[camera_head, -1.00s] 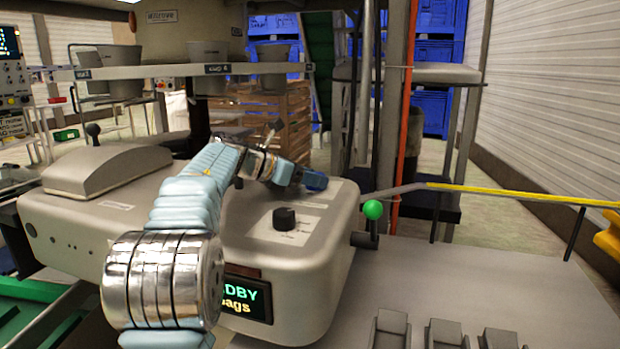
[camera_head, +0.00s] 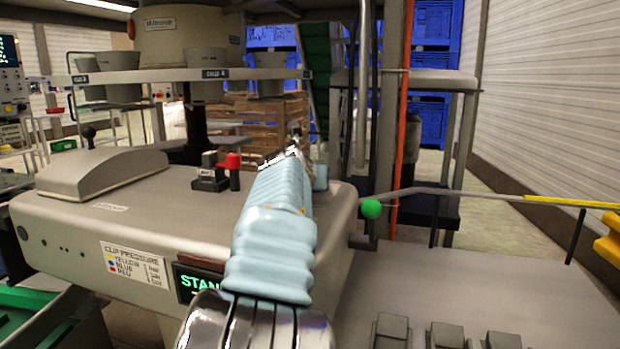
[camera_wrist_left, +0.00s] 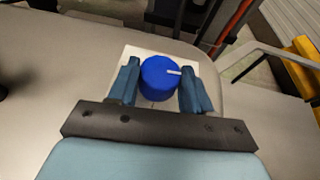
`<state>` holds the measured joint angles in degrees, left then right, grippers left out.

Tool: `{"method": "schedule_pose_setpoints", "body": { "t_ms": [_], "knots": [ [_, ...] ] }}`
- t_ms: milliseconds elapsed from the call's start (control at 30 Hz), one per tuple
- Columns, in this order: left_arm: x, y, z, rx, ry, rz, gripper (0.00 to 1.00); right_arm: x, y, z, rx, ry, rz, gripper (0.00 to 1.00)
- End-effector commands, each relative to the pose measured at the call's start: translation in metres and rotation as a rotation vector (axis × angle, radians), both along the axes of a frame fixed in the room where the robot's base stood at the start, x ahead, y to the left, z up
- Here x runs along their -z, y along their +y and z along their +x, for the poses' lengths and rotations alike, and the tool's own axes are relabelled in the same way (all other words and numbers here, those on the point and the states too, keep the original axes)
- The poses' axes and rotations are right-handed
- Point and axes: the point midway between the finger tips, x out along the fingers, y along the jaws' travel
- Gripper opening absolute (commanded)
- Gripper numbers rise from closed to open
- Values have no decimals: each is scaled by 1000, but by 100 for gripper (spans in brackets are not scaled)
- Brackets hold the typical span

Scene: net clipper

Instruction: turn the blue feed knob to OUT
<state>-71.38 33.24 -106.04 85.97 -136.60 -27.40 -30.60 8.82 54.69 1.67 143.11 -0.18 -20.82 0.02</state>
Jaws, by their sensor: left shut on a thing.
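The blue feed knob (camera_wrist_left: 158,76) stands on a white plate on the machine top in the left wrist view. It is round, with a white pointer line towards the right of that picture. My left gripper (camera_wrist_left: 159,88) has one dark blue finger on each side of the knob and is shut on it. Any OUT marking on the plate is not legible. In the head view my left arm covers the knob, and the fingers cannot be made out there. My right gripper is in neither view.
A red-topped knob (camera_head: 233,162) and a small black-and-grey block stand left of my arm on the machine (camera_head: 100,215). A green ball-topped lever (camera_head: 371,208) is at the machine's right side. A grey table (camera_head: 480,290) lies right. The display (camera_head: 195,283) is partly covered.

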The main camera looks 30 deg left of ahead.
Motion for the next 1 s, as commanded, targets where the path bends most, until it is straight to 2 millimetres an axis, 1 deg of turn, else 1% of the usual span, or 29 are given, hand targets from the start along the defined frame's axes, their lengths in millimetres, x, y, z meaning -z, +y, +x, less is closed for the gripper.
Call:
{"method": "schedule_pose_setpoints", "body": {
  "t_ms": [33, 100, 300, 600, 800, 1000],
  "knots": [
    [-4, -1, 0, -49, 7, 10, 19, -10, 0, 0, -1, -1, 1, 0],
    [-4, -2, 1, -114, 8, 11, 19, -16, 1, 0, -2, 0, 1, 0],
    [-2, -4, 2, -282, 5, 10, 19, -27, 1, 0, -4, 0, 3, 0],
    [1, -6, 4, -460, 3, 4, 19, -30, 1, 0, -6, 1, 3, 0],
    [1, -6, 4, -518, 3, 1, 19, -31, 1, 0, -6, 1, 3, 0],
    [1, -6, 5, -539, 4, -2, 18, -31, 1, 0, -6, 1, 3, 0]
  ]
}}
